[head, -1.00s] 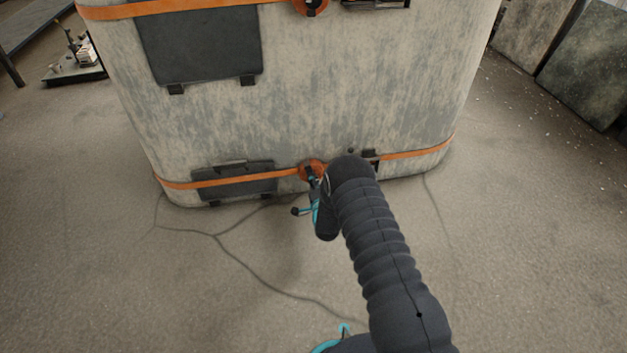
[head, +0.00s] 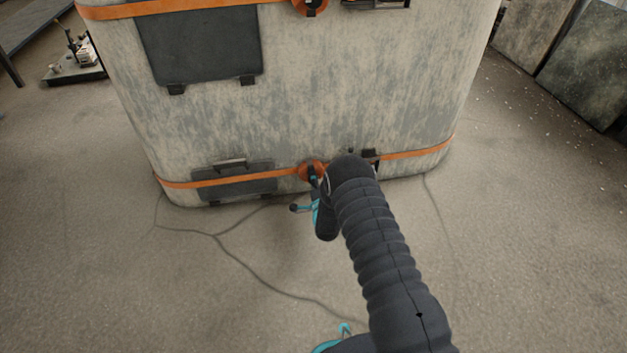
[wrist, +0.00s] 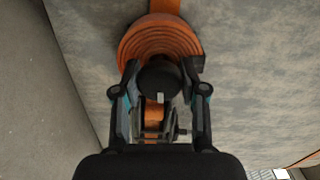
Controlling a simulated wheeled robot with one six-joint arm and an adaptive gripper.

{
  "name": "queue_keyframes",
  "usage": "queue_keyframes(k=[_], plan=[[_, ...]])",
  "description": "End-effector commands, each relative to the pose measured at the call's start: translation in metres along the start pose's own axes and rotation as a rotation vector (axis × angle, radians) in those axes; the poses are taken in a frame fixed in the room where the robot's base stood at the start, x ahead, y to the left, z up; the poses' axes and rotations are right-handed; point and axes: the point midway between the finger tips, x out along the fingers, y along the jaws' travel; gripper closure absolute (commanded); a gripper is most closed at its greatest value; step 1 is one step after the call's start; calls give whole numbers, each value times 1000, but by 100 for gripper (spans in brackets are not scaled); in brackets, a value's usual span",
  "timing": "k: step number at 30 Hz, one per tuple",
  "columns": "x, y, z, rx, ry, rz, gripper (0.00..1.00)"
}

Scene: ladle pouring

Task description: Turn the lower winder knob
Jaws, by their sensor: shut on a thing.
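The lower winder (head: 309,169) is an orange coiled disc on the lower orange strap, low on the front of a worn grey container. It also shows in the wrist view (wrist: 150,40), with its round black knob (wrist: 160,80) facing me. My gripper (wrist: 161,70) has one finger on each side of the knob and is shut on it. In the head view my dark arm hides most of the gripper and the knob. Part of the gripper shows beside the arm, just below the winder.
The container (head: 300,110) fills the top middle. An upper orange strap (head: 180,9) carries another winder (head: 310,6). A lower dark panel (head: 235,187) lies behind the lower strap, left of the winder. Bare floor (head: 130,280) surrounds the front. Slabs (head: 585,65) lean at right.

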Motion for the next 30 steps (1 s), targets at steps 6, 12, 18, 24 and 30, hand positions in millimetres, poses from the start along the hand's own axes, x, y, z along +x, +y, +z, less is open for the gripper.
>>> queue_keyframes(k=[6, 12, 18, 24, 30], plan=[[0, 0, 0, -1, -1, 0, 32], [0, 0, 0, -1, 0, 0, 32], [-14, 1, 0, -1, -1, 2, 32], [-50, 1, 1, -1, -1, 3, 32], [-89, 0, 1, -1, -2, 2, 32]])
